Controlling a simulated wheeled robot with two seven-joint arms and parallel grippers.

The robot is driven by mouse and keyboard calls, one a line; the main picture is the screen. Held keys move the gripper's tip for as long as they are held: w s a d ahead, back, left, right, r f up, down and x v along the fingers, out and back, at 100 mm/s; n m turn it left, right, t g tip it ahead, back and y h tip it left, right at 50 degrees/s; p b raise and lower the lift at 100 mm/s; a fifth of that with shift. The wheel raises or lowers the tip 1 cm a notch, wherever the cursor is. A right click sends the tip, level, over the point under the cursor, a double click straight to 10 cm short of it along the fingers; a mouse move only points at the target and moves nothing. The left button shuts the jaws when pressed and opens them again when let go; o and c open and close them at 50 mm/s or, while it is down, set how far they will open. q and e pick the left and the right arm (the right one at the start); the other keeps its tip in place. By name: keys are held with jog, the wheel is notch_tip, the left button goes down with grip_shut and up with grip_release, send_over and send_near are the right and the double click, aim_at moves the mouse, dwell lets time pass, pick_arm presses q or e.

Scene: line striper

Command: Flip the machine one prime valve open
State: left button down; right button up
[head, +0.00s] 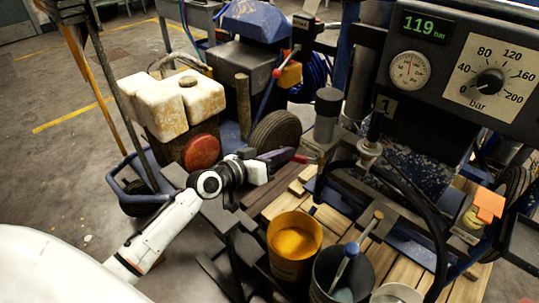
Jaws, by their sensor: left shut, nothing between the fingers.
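Machine one carries a "1" plate (384,105), a grey cylinder (327,115) and a pressure panel (492,84) at the right. A small red handle (303,158) shows low beside the cylinder; I cannot tell for sure that it is the prime valve or how it is set. My left gripper (287,156), on the white arm from the left, is shut and empty. Its fingertips are close to the red handle; whether they touch is unclear. My right gripper is not in view.
A yellow paint bucket (294,262) and a dark bucket (318,271) with a blue-handled tool stand in front on wooden slats (284,204). A second machine with white tanks (170,105), a wheel (275,136) and a red-knobbed lever (278,72) stands behind. The floor at left is open.

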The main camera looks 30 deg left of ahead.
pick_arm(q)
jog(key=f+n+b, duration=0.1)
jog(key=f+n+h+b, duration=0.1)
jog(key=b, duration=0.1)
jog(key=shift+d+f, duration=0.2)
jog(key=shift+f, duration=0.15)
jog(key=d+f+n+t+h+b, duration=0.1)
jog(key=d+f+n+b, duration=0.3)
jog(key=n+b, duration=0.5)
jog(key=shift+s+f+n+t+h+b, duration=0.25)
jog(key=shift+s+n+h+b, duration=0.2)
jog(key=shift+h, duration=0.25)
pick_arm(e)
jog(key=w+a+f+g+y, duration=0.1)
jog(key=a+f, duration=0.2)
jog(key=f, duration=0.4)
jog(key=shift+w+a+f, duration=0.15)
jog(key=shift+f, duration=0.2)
pick_arm(q)
jog(key=shift+d, duration=0.1)
jog(key=shift+r, duration=0.1)
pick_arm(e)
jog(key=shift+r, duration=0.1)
